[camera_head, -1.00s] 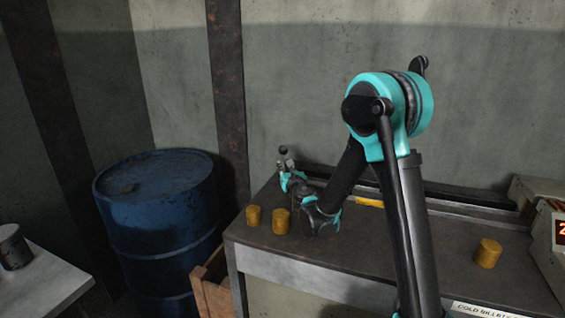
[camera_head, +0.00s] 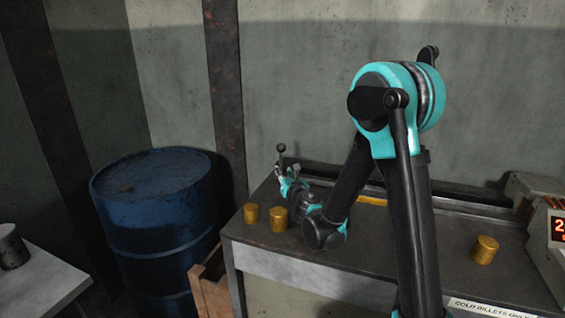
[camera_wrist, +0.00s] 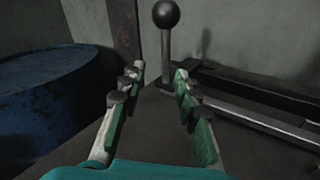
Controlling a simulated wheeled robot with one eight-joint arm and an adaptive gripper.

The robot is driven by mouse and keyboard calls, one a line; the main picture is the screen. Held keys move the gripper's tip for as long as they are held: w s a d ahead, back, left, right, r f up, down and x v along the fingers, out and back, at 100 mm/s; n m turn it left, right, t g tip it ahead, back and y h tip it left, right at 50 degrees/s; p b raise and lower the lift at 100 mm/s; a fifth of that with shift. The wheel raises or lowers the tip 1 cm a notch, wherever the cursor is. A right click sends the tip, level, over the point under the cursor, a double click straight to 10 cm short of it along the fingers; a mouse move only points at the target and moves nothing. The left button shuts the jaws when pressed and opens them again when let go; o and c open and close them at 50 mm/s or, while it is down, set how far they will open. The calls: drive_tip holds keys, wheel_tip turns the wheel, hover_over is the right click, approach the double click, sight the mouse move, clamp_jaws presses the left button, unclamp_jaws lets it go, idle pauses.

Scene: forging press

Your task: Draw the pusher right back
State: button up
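The pusher's upright handle, a dark rod with a black ball knob (camera_wrist: 166,14), stands ahead of my gripper in the wrist view. In the head view its knob (camera_head: 281,148) shows at the far left end of the bench, just above my gripper (camera_head: 285,174). My gripper (camera_wrist: 158,74) is open, with one green-padded finger on each side of the rod's line. The rod shows in the gap between the fingertips, and I see no finger closed on it. Its foot and the exact distance to the fingertips are unclear. A long metal channel (camera_wrist: 260,115) runs to the right.
Yellow billets (camera_head: 279,218) stand at the bench's front left, and another billet (camera_head: 484,250) stands at the right. A machine with a red display (camera_head: 550,235) is at the right end. A blue drum (camera_head: 155,205) and a wooden crate (camera_head: 208,285) stand left of the bench.

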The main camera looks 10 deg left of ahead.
drive_tip(key=m, duration=0.1)
drive_tip(key=s+a+m, duration=0.1)
drive_tip(key=m, duration=0.1)
drive_tip(key=shift+f+m+y, duration=0.15)
drive_tip(key=shift+m+y, duration=0.15)
drive_tip(key=m, duration=0.1)
drive_tip(key=s+m+g, duration=0.1)
drive_tip(key=m, duration=0.1)
drive_tip(key=shift+a+r+y, duration=0.2)
drive_tip(key=shift+a+y, duration=0.2)
drive_tip(key=m, duration=0.3)
drive_tip(key=shift+s+a+r+y, duration=0.25)
drive_tip(key=shift+s+r+y, duration=0.05)
drive_tip(key=shift+r+y, duration=0.1)
drive_tip(key=r+m, duration=0.1)
drive_tip(key=m, duration=0.4)
drive_tip(key=m+t+h, duration=0.2)
drive_tip(key=m, duration=1.7)
approach(281, 157)
drive_tip(key=x, duration=1)
drive_tip(key=shift+w+a, duration=0.1)
drive_tip(key=shift+w, duration=0.25)
drive_tip(key=shift+c, duration=0.5)
clamp_jaws()
